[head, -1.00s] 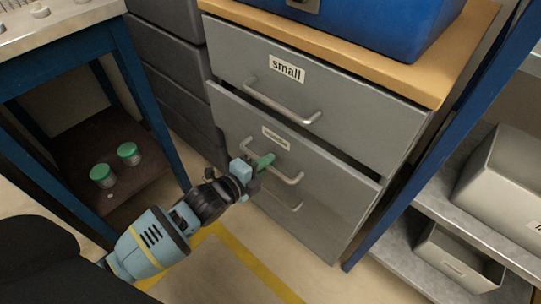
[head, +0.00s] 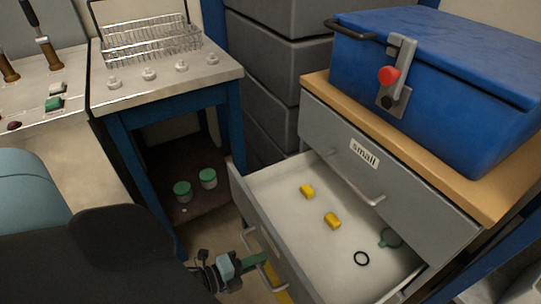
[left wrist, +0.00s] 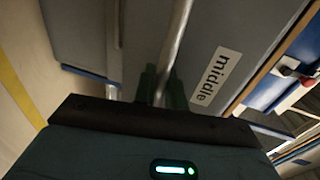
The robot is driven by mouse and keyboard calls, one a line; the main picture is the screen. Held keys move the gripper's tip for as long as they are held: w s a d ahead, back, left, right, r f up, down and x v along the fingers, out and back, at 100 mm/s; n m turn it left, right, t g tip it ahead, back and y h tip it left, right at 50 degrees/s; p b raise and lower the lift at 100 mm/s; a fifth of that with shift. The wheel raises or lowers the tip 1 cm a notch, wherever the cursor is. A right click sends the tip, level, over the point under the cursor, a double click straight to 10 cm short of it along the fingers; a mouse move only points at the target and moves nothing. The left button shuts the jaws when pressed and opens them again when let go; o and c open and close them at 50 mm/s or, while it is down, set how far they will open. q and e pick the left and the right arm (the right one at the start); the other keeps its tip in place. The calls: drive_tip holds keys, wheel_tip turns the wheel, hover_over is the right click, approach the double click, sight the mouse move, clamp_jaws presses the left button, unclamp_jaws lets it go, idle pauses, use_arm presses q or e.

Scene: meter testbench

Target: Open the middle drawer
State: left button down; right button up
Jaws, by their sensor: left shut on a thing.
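The middle drawer (head: 285,210) of the grey cabinet stands pulled well out. My right gripper is not in view.
The top drawer, labelled "small" (head: 365,153), is shut above. A blue box (head: 430,90) with a red-knobbed latch stands on the cabinet's wooden top. A blue-legged table (head: 170,90) with a wire rack (head: 150,45) stands left; two green-lidded jars (head: 208,178) sit on its lower shelf.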

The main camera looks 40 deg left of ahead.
use_arm(q)
drive_tip(key=shift+s+a, duration=0.25)
drive_tip(key=shift+s, duration=0.35)
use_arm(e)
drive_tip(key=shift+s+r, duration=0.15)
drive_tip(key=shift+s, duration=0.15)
use_arm(q)
drive_tip(key=c, duration=1.6)
unclamp_jaws()
drive_tip(key=shift+o, duration=0.2)
drive_tip(key=p+v, duration=0.1)
drive_tip(key=v, duration=0.6)
drive_tip(key=shift+s, duration=0.4)
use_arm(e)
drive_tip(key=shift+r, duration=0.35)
use_arm(q)
drive_tip(key=shift+a, duration=0.1)
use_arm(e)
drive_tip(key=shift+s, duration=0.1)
